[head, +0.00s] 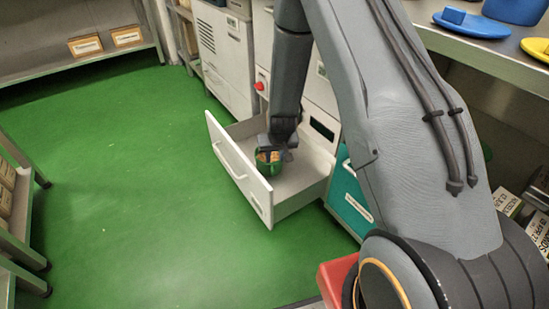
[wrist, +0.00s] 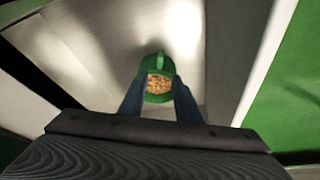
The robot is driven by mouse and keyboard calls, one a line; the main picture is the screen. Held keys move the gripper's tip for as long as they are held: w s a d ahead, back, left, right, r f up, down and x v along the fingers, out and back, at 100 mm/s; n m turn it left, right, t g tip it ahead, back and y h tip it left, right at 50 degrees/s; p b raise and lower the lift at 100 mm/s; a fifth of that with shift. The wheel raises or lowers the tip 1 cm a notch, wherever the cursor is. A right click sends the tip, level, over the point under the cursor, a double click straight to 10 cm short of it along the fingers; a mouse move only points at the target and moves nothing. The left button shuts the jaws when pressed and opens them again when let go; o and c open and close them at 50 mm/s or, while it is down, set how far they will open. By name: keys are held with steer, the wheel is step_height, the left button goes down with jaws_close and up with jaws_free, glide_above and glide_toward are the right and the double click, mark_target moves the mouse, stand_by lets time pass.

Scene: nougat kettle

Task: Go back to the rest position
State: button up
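My gripper (head: 272,150) points down into an open white drawer (head: 240,170). A green cup (head: 266,167) with tan pieces inside stands in the drawer, directly below my gripper. In the wrist view my gripper (wrist: 160,92) has its two fingers apart, one on each side of the green cup (wrist: 158,68). The cup's handle points away from the gripper. Whether the fingers touch the cup's sides is hard to tell. The cup's underside is hidden.
The drawer front juts over the green floor (head: 120,190). A teal drawer (head: 348,192) is beside it on the right. A metal counter (head: 480,55) with blue and yellow items is at the upper right. Shelves stand at left and back; the floor between is clear.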

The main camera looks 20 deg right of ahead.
stand_by(0.3)
steer(key=s+r+n+g, duration=0.1)
steer(key=s+r+g, duration=0.1)
steer(key=s+r, duration=2.3)
steer(key=s+a+n+g, duration=0.1)
steer(key=s+a+n, duration=0.1)
steer(key=s+a, duration=0.35)
steer(key=s+a+r+n+g+y, duration=0.1)
steer(key=s+a+n, duration=0.2)
steer(key=a, duration=0.6)
steer(key=s+a+n+g, duration=0.1)
steer(key=s+a+n, duration=0.1)
steer(key=s+a, duration=0.35)
steer(key=d+r+m+p, duration=0.3)
steer(key=d+r+p, duration=0.6)
steer(key=r+p, duration=0.5)
steer(key=w+d+r+m+p, duration=0.1)
steer(key=d+r+m+p, duration=0.3)
steer(key=d+r+p, duration=0.6)
step_height(320, 180, up, 4)
steer(key=p, duration=0.5)
steer(key=shift+w+d+f+h, duration=0.15)
steer(key=shift+w+d+h, duration=0.05)
steer(key=shift+w+h, duration=0.1)
